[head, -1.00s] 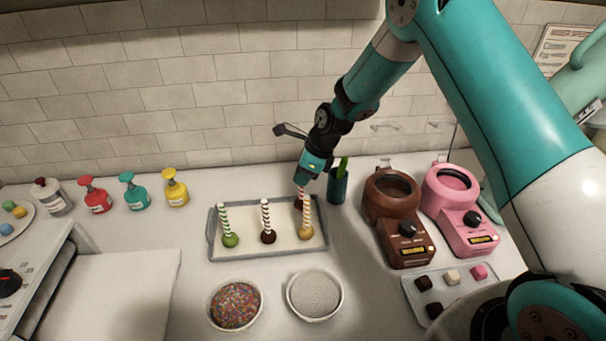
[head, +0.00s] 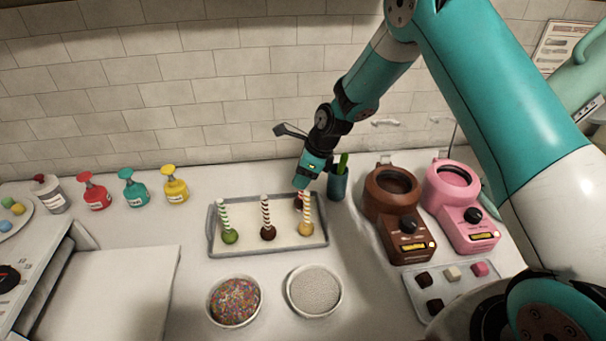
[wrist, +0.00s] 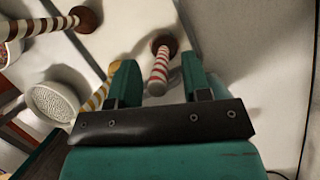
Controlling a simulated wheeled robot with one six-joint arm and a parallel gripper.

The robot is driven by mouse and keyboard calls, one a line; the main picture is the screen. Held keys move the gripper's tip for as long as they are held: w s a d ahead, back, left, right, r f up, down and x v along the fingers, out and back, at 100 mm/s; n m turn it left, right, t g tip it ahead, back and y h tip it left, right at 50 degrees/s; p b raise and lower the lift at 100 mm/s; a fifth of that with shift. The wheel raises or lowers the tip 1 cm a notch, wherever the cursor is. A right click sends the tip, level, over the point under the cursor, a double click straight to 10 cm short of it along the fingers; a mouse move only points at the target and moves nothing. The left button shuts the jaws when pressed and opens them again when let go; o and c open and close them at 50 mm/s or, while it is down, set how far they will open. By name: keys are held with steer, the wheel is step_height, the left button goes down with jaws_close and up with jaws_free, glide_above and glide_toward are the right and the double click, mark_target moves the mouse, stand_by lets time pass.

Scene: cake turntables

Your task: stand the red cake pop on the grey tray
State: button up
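The red cake pop (wrist: 165,43) stands ball-down on the grey tray (head: 268,253), at its back right corner. Its ball looks dark red-brown, and its red-and-white striped stick points up toward the wrist camera. In the head view the pop (head: 298,203) is partly hidden by my gripper (head: 301,186). In the wrist view my gripper (wrist: 160,82) is open, with one finger on each side of the stick and visible gaps between. The tray's edge runs just right of the ball in the wrist view.
Green (head: 230,236), brown (head: 268,233) and yellow (head: 306,229) cake pops stand on the tray, the yellow one close to my gripper. A dark green cup (head: 338,184) stands just right of the tray. Two sprinkle bowls (head: 234,302) (head: 314,291) sit in front; melters (head: 396,205) stand right.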

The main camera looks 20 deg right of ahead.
steer(key=b+v, duration=0.4)
steer(key=v, duration=1.3)
steer(key=s+a+r+n, duration=0.1)
steer(key=s+a+n, duration=0.2)
steer(key=s+n, duration=0.7)
steer(key=s+a+r+n+g+b, duration=0.1)
steer(key=s+a+n, duration=0.3)
steer(key=s+n, duration=0.6)
steer(key=s+a+r+n+g, duration=0.1)
steer(key=s+a+n, duration=0.2)
steer(key=s+n, duration=0.7)
steer(key=shift+s+a+n, duration=0.15)
steer(key=shift+s+n, duration=0.25)
steer(key=shift+n, duration=0.1)
steer(key=shift+r, duration=0.1)
steer(key=shift+c, duration=0.3)
